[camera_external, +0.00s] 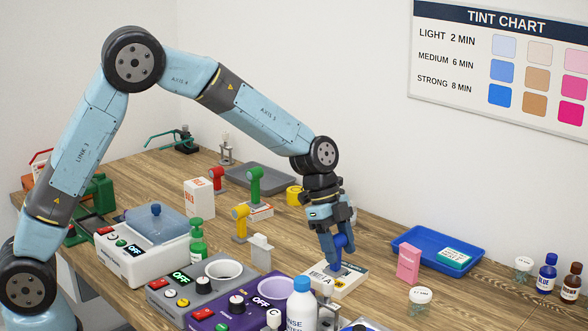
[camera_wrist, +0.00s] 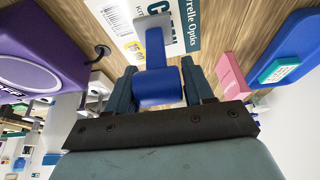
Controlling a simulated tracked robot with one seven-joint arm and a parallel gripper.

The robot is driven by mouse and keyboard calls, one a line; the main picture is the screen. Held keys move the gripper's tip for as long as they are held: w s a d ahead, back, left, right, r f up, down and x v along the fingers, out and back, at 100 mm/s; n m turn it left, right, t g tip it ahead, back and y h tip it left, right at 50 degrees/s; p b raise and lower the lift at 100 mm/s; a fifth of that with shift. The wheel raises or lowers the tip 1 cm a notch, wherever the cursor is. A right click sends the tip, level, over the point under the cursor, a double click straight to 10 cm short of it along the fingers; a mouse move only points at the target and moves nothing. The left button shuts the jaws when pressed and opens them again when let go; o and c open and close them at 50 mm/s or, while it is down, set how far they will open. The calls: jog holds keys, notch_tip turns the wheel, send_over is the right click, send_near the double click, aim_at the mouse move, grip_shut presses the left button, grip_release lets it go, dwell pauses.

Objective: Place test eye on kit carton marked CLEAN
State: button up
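The blue test eye (camera_external: 344,243), a short cylinder on a stem with a foot, is between the fingers of my gripper (camera_external: 338,249). In the wrist view the fingers (camera_wrist: 160,84) lie close against both sides of the blue cylinder (camera_wrist: 158,92). The foot (camera_wrist: 154,40) is over the white kit carton (camera_wrist: 125,22), hiding part of the CLEAN lettering. The same carton (camera_external: 347,285) lies on the table directly below my gripper in the external view. The foot seems to be at the carton's top, but I cannot tell whether it touches.
Red (camera_external: 216,178), green (camera_external: 255,183) and yellow (camera_external: 241,219) test eyes stand to the left. A purple machine (camera_external: 235,306) and a white bottle (camera_external: 301,305) are close in front. A pink box (camera_external: 409,262), a lidded jar (camera_external: 420,300) and a blue tray (camera_external: 404,243) are right.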

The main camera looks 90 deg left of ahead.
jog(key=o, duration=0.3)
jog(key=shift+o, duration=0.2)
jog(key=v, duration=1.2)
jog(key=s+d+r+n+y, duration=0.1)
jog(key=s+d+r+n, duration=0.1)
jog(key=s+d+r, duration=0.65)
jog(key=s+d+r+n+t+y, duration=0.1)
jog(key=s+d+r+n, duration=0.1)
jog(key=s+d, duration=0.6)
jog(key=s+d+r+n+y, duration=0.1)
jog(key=s+d+n, duration=0.15)
jog(key=s, duration=0.95)
jog(key=s+d+f+n, duration=0.1)
jog(key=s, duration=0.4)
jog(key=s+d+f+n+t, duration=0.1)
jog(key=s+d, duration=0.1)
jog(key=s, duration=0.4)
jog(key=shift+f, duration=0.4)
